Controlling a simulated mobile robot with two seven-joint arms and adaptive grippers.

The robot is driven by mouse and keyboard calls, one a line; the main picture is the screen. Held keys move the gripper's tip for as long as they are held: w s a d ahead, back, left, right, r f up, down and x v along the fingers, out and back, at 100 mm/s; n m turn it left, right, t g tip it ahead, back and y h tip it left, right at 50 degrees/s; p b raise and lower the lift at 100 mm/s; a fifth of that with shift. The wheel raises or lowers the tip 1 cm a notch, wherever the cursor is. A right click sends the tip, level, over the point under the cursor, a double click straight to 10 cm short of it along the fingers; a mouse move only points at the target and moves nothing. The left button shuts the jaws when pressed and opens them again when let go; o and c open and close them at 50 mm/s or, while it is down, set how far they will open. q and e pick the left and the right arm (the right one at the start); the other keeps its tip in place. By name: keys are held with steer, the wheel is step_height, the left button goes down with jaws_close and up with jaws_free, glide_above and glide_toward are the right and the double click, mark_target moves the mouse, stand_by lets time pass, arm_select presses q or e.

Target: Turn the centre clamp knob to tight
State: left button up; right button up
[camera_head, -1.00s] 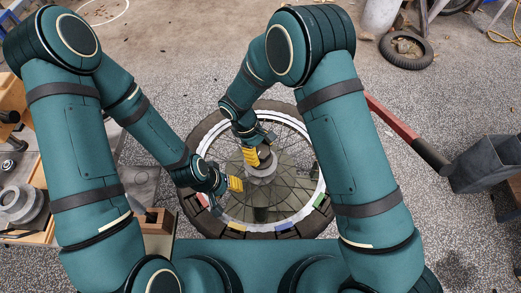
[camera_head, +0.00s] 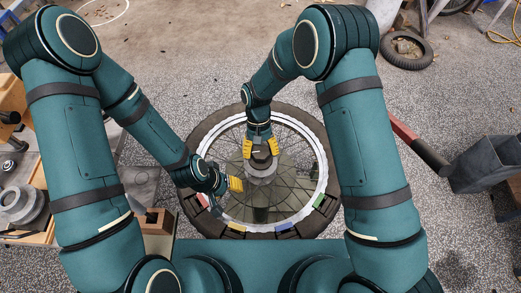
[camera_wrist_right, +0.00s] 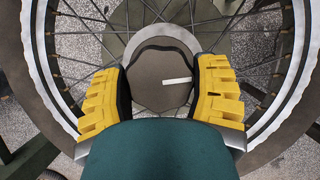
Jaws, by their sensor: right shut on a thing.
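The centre clamp knob (camera_wrist_right: 160,85) is a dark, lobed disc with a white line on it, at the hub of a spoked wheel (camera_head: 314,130). In the right wrist view the white line runs nearly level, from the middle toward the right. My right gripper (camera_head: 260,148) reaches down over the hub. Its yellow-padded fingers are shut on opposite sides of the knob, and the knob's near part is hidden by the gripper. My left gripper (camera_head: 226,186) is over the wheel's left side, clear of the knob; how far its fingers are parted is unclear.
Coloured blocks, one of them blue (camera_head: 285,226), sit along the wheel's near rim. A grey bin (camera_head: 487,163) and a red-and-black bar (camera_head: 420,148) are at the right. A wooden bench with grey parts (camera_head: 20,204) is at the left. A loose tyre (camera_head: 406,50) lies behind.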

steer(key=shift+m+y, duration=0.7)
steer(key=shift+m, duration=1)
steer(key=o, duration=1.2)
steer(key=v, duration=1.2)
steer(key=shift+s, duration=0.1)
